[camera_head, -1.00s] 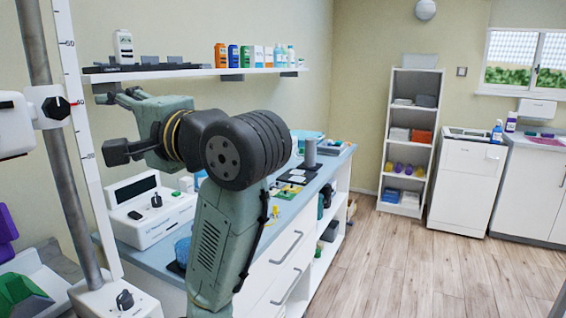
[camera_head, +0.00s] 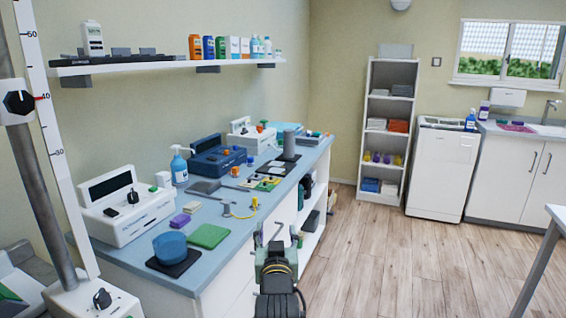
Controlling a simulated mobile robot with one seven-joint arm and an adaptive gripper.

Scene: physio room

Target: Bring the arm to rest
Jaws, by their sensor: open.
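My arm shows at the bottom middle of the head view, low in front of the counter's drawer side. My gripper (camera_head: 271,235) is at its far end, pointing away from me, with its two fingers apart and nothing seen between them. It is beside the counter (camera_head: 205,268), past its front edge and over the floor side. I cannot tell whether it touches the counter front.
The counter holds a white device (camera_head: 130,208), a blue bowl (camera_head: 171,247), a green pad (camera_head: 208,236), a spray bottle (camera_head: 179,166) and a blue case (camera_head: 216,158). A wall shelf (camera_head: 165,68) hangs above. The wooden floor (camera_head: 385,255) is clear. A table leg (camera_head: 535,270) stands at right.

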